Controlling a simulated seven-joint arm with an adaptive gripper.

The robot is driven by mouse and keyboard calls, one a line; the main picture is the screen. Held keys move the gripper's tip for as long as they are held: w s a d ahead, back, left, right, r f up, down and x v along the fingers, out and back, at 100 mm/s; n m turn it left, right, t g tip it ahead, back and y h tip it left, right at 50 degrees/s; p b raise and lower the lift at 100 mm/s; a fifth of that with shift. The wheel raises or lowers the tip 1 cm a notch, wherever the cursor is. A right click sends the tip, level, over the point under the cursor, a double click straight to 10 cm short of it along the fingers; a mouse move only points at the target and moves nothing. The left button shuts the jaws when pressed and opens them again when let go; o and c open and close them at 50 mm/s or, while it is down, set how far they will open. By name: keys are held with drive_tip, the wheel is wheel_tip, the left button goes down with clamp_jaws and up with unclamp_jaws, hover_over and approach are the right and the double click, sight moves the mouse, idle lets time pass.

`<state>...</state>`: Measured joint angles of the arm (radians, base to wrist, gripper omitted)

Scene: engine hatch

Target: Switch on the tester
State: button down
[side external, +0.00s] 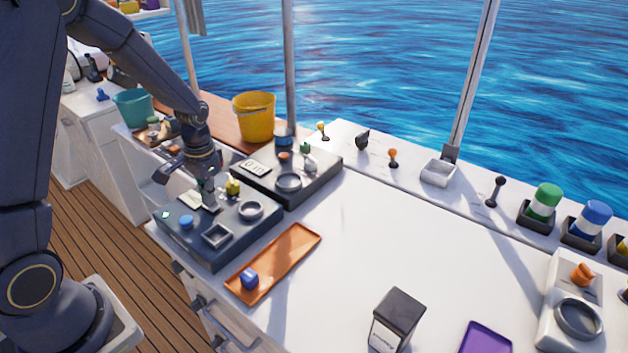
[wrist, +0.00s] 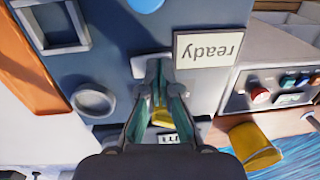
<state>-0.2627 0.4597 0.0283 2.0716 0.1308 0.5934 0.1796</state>
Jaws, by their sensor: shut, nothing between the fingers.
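A dark grey panel box (side external: 235,233), the likely tester, sits at the left end of the white worktop; its face fills much of the wrist view (wrist: 120,50). It has a blue button (side external: 186,222), a square recess (side external: 217,236), a round ring (side external: 251,209) and a yellow knob (side external: 233,187). A pale display reads "ready" (wrist: 208,49), upside down in the wrist view. My gripper (side external: 208,206) points down over the box between the display and the recess. Its fingers (wrist: 162,62) are shut and empty, at or just above a small light-grey part, which they partly hide.
A second dark box (side external: 318,178) with a display and ring stands directly behind. A dark block (side external: 397,318) stands farther right. The middle worktop is clear.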

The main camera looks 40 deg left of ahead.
drive_tip(key=shift+d+r, duration=0.1)
drive_tip(key=shift+d, duration=0.3)
drive_tip(key=shift+r, duration=0.1)
wheel_tip(320, 180, up, 14)
drive_tip(key=a, duration=0.2)
drive_tip(key=shift+a, duration=0.1)
